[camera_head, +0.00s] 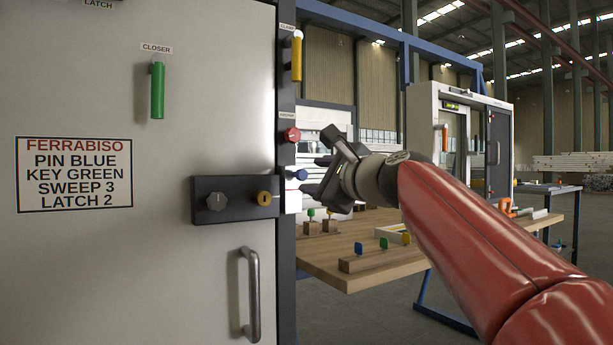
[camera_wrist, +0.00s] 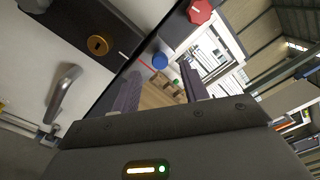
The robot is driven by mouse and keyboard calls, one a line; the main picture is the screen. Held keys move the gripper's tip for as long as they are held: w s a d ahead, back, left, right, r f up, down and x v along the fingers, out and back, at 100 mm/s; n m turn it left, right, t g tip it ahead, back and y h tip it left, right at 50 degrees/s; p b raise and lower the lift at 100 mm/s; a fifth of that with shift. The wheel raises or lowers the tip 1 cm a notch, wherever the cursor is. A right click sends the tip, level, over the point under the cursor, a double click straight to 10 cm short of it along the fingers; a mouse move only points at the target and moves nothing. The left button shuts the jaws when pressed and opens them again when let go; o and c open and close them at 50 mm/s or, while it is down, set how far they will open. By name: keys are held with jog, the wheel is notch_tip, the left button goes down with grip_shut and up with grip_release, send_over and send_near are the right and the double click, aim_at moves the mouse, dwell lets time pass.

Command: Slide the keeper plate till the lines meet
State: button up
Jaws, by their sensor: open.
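A dark lock plate (camera_head: 235,200) is fixed on the grey door, with a grey hexagonal knob (camera_head: 216,202) and a brass key cylinder (camera_head: 264,198). A pale line marks its right end. On the frame beside it a blue knob (camera_head: 301,174) stands out; it also shows in the wrist view (camera_wrist: 160,61), with a short red line (camera_wrist: 145,63) to its left. The keeper plate's own outline is hard to make out there. The two lines look apart in the wrist view. My gripper (camera_head: 318,165) is open and empty, just right of the frame; the blue knob appears beyond its fingers.
A red knob (camera_head: 291,135) sits above the blue one, and a yellow handle (camera_head: 297,56) higher up. The door carries a green handle (camera_head: 157,90), a sign (camera_head: 74,174) and a metal pull (camera_head: 250,292). A wooden bench (camera_head: 350,258) with coloured keys stands behind and below my gripper.

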aim_at(304, 176)
jog(key=shift+p+x, duration=0.3)
jog(key=shift+x, duration=1.75)
jog(key=shift+f, duration=0.1)
grip_shut()
